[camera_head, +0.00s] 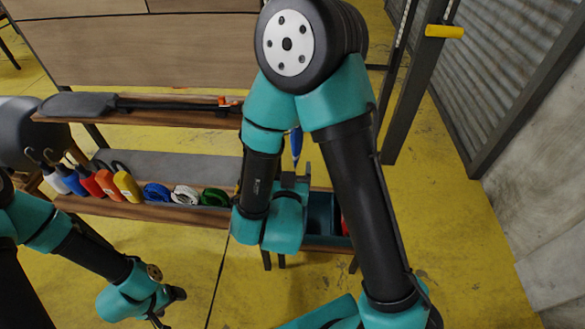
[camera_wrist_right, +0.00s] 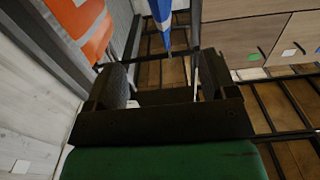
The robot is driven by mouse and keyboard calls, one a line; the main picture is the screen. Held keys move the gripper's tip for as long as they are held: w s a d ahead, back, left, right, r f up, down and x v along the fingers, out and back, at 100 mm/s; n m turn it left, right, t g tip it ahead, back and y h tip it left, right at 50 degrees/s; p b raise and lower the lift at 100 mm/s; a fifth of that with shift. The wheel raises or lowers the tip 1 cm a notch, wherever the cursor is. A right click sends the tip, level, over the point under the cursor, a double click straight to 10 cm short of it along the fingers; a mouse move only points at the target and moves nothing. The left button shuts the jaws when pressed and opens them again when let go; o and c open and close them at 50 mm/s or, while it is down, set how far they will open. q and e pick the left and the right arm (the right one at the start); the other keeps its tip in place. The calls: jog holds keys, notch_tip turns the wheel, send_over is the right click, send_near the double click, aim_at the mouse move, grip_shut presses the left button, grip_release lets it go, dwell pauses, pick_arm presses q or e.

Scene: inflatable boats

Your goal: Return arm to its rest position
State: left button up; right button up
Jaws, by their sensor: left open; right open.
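My right arm (camera_head: 357,180) bends down through the middle of the head view. Its gripper (camera_head: 289,182) is partly hidden behind its own wrist, in front of the lower shelf. In the right wrist view my right gripper (camera_wrist_right: 162,82) is open, its two fingers apart with nothing between them. My left gripper (camera_head: 165,312) hangs low at the lower left of the head view, open over the yellow floor and apart from the shelf. Its tips are small and near the bottom edge.
A lower wooden shelf (camera_head: 212,217) holds several coloured bottles (camera_head: 104,184) and rolled straps (camera_head: 186,194). An upper shelf (camera_head: 170,118) carries a paddle (camera_head: 80,104). A blue object (camera_head: 296,143) hangs beyond my right gripper. The yellow floor (camera_head: 450,230) at right is clear.

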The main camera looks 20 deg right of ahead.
notch_tip(320, 180, down, 18)
jog(key=w+d+f+n+g+y, duration=0.1)
jog(key=w+n+g+y, duration=0.1)
jog(key=g+y, duration=0.5)
jog(key=s+d+f+n+g+y, duration=0.1)
jog(key=s+f+n+g+y, duration=0.1)
jog(key=s+f+g+y, duration=0.3)
jog(key=s+f+g, duration=0.3)
jog(key=s+f, duration=0.2)
jog(key=f, duration=0.2)
jog(key=shift+s+y, duration=0.15)
jog(key=shift+y, duration=0.25)
jog(key=shift+c, duration=0.3)
dwell(0.9)
